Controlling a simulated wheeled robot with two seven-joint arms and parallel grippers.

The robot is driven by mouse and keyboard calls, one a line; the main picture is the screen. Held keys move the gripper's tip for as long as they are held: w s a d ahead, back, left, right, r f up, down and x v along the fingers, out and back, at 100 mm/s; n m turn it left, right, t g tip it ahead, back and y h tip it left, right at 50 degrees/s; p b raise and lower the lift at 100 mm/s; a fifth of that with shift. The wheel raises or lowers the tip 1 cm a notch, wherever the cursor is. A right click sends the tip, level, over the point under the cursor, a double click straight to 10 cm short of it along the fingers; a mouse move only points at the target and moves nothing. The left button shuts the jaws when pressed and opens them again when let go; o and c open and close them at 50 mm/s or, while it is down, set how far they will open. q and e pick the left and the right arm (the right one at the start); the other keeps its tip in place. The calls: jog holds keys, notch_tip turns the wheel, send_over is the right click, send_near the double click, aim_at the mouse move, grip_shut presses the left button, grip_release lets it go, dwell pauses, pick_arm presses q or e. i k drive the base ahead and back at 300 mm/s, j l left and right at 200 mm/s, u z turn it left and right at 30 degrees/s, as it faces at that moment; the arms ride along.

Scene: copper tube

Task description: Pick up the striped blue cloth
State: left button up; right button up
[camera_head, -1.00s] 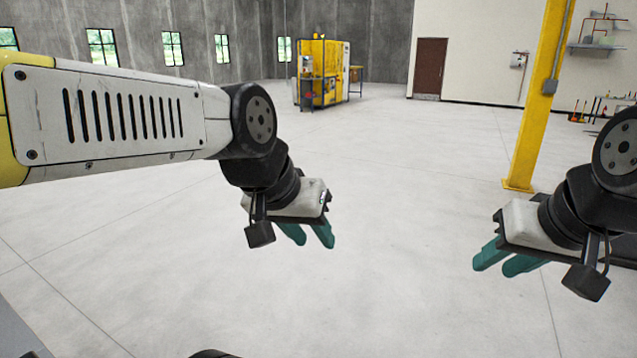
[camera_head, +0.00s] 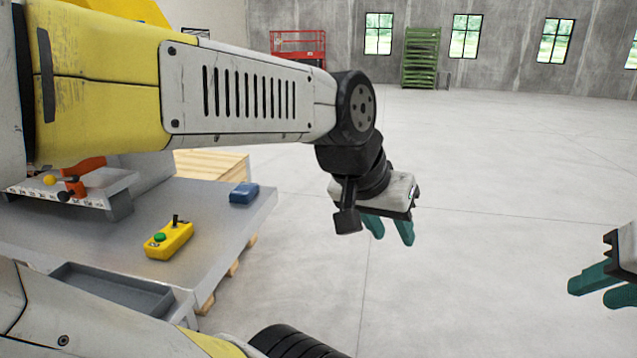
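A small folded blue item (camera_head: 245,193), seemingly the cloth, lies near the right edge of a grey worktable (camera_head: 215,215). It is too small to make out stripes. My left gripper (camera_head: 389,232) hangs over open floor, to the right of the table and apart from the cloth. Its teal fingers are apart, with nothing between them. My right gripper (camera_head: 606,287) is at the right edge of the view, partly cut off, far from the cloth. Its fingers look apart and empty.
A yellow control box (camera_head: 169,240) with a green button sits left of the cloth. A grey tray (camera_head: 110,290) and a panel with orange handles (camera_head: 82,168) are further left. A wooden crate (camera_head: 210,163) stands behind. The floor to the right is clear.

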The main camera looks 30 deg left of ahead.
aim_at(244, 194)
jog(key=i+u, duration=0.25)
jog(key=u, duration=0.2)
jog(key=i+l+u, duration=0.15)
jog(key=u, duration=0.3)
jog(key=i+l+u, duration=0.3)
jog(key=u, duration=0.15)
jog(key=i+l+u, duration=0.2)
jog(key=u, duration=0.3)
jog(key=i+l+u, duration=0.1)
jog(key=l+u, duration=0.35)
jog(key=i+l+u, duration=0.25)
jog(key=l, duration=0.3)
jog(key=l+u, duration=0.25)
jog(key=l, duration=0.25)
jog(key=i+l+u, duration=0.25)
jog(key=l, duration=0.35)
jog(key=i, duration=0.2)
